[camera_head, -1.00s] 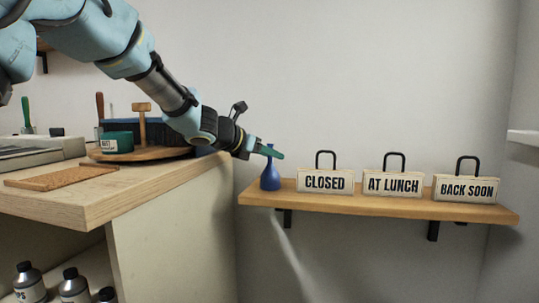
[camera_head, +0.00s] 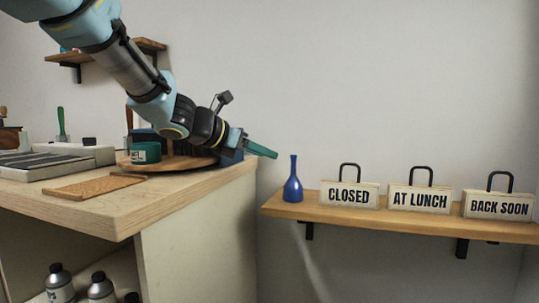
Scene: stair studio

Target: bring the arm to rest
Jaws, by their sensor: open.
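My gripper (camera_head: 262,150) is at the end of my arm, which reaches down from the upper left. Its green fingers point right, over the right edge of the wooden counter (camera_head: 130,213). It is open and I see nothing between the fingers. A blue vase (camera_head: 293,184) with a narrow neck stands upright at the left end of the wall shelf (camera_head: 400,222). The fingers are to the left of the vase and apart from it.
Three signs stand on the shelf: CLOSED (camera_head: 349,195), AT LUNCH (camera_head: 420,198) and BACK SOON (camera_head: 498,206). On the counter are a round wooden board (camera_head: 185,163), a green tin (camera_head: 146,153) and a cork mat (camera_head: 93,187). The wall above the shelf is clear.

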